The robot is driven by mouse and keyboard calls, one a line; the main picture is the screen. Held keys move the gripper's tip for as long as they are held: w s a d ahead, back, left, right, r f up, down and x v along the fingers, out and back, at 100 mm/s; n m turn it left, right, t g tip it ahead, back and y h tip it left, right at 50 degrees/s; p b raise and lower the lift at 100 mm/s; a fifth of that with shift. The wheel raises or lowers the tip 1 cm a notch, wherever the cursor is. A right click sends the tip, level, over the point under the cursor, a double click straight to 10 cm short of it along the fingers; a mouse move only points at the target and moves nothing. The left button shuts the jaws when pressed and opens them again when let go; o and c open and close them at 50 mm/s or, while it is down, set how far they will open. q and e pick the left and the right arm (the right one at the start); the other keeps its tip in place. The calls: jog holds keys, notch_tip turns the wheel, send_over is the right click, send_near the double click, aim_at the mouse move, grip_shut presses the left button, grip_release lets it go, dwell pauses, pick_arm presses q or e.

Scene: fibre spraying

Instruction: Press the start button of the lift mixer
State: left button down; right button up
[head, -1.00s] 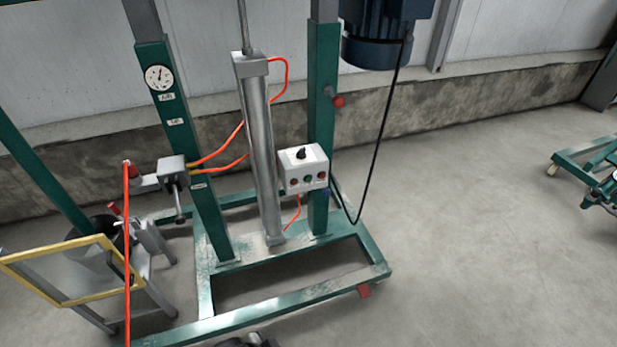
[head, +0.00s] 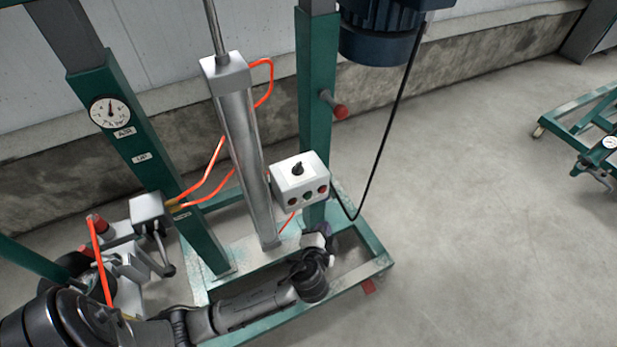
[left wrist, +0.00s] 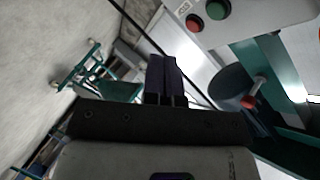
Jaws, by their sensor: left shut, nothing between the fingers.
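The lift mixer's white control box (head: 286,186) hangs on the green frame, with a black knob on top. The wrist view shows the green button (left wrist: 217,9) and a red button (left wrist: 194,22) at the top. My left gripper (head: 318,236) is just below the box in the head view, partly hidden by its own wrist. In the wrist view its fingers (left wrist: 165,62) are shut together and empty, apart from the buttons. My right gripper is not in view.
A silver cylinder (head: 246,150) with orange hoses stands left of the box. The green mixer post (head: 316,90) rises behind it, with a red-tipped handle (head: 340,111). A black cable hangs from the blue motor (head: 380,40).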

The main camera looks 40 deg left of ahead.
aim_at(308, 196)
pick_arm(q)
jog(key=w+a+r+t, duration=0.1)
jog(key=w+a, duration=0.2)
jog(key=a, duration=0.3)
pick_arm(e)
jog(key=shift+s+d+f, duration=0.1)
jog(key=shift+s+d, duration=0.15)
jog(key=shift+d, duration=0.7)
pick_arm(q)
jog(key=shift+w, duration=0.1)
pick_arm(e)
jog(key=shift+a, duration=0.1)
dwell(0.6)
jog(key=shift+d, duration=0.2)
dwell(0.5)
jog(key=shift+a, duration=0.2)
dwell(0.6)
pick_arm(q)
jog(key=shift+a, duration=0.15)
jog(key=shift+w+a, duration=0.15)
jog(key=shift+a, duration=0.1)
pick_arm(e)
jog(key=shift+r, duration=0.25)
